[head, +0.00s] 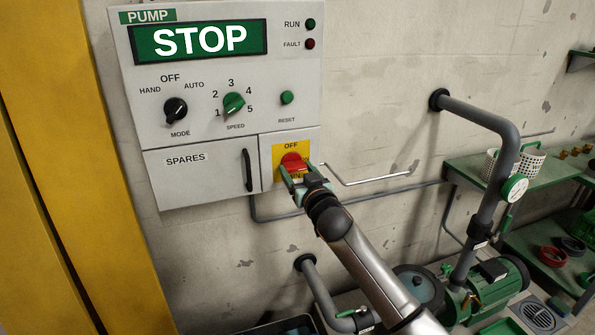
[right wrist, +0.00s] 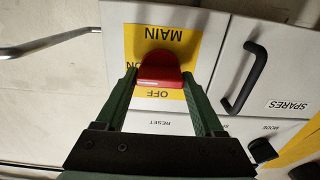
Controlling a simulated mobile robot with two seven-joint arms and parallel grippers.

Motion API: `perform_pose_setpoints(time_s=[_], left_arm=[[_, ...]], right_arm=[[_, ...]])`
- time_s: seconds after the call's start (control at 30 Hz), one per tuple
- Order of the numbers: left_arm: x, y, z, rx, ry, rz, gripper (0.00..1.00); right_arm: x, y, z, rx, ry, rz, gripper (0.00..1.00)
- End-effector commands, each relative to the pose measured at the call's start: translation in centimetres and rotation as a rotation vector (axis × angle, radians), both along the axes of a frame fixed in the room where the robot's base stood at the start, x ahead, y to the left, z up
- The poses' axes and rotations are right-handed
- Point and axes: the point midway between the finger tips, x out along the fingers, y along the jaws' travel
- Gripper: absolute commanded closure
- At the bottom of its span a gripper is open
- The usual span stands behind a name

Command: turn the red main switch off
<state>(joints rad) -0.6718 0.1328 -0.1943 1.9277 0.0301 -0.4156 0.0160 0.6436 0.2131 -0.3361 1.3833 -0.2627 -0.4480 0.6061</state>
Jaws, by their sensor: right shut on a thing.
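The red main switch (head: 293,162) sits on a yellow plate (head: 279,152) at the lower right of the pump panel. OFF is printed above it in the head view; an ON mark at its side is partly covered. In the right wrist view the red handle (right wrist: 159,70) lies between the two green fingers, with OFF, ON and MAIN upside down around it. My right gripper (head: 301,172) is shut on the switch, with its arm coming from the lower right. Which mark the handle points at I cannot tell. My left gripper is out of view.
The panel display (head: 200,40) reads STOP. A spares door with a black handle (head: 247,170) is left of the switch. A grey pipe (head: 480,120), a pump (head: 490,290) and a green bench (head: 480,165) stand to the right. A yellow pillar (head: 60,150) is at the left.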

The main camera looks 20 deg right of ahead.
Motion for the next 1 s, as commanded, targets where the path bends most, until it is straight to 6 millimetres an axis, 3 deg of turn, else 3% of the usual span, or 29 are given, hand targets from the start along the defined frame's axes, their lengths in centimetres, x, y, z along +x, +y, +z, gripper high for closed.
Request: perform_pose_setpoints(time_s=[0.27, 0.67, 1.0], left_arm=[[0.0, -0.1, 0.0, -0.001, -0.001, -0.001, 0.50], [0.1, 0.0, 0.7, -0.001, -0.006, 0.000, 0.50], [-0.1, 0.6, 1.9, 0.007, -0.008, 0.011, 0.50]], right_arm=[[0.0, 0.0, 0.0, 0.000, 0.000, 0.000, 0.86], [0.0, 0.0, 0.1, -0.090, -0.003, 0.000, 0.86], [0.0, 0.0, 0.2, -0.367, -0.012, 0.000, 0.86]])
